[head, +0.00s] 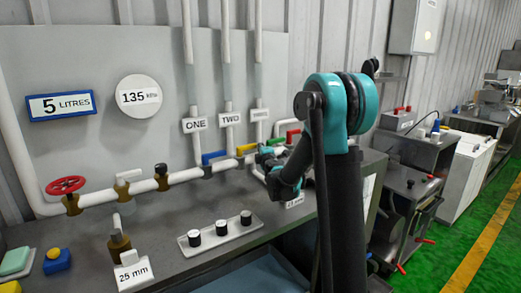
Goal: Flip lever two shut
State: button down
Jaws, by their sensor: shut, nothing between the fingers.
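The sign TWO (230,119) hangs on the middle of three upright white pipes. Below and slightly right of it, a yellow lever (246,149) sits on the horizontal white pipe, lying roughly along it. A blue lever (214,156) is to its left, below the sign ONE (194,125). A green lever (276,141) is to its right, below a third sign (259,115) that is hard to read. My gripper (263,160) is shut and empty, just right of and below the yellow lever. Its fingertips are small and partly lost against the pipe; I cannot tell whether they touch the lever.
A red handwheel (65,185) and brass fittings are on the pipe's left. A tray with three black-topped knobs (221,228) and a 25 mm sign (134,276) are on the grey bench. A red pipe or handle (292,135) is right of the green lever. Green floor is clear at right.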

jog(key=shift+w, duration=0.2)
dwell(0.4)
notch_tip(320, 180, up, 10)
dwell(0.4)
jog(key=shift+s, duration=0.1)
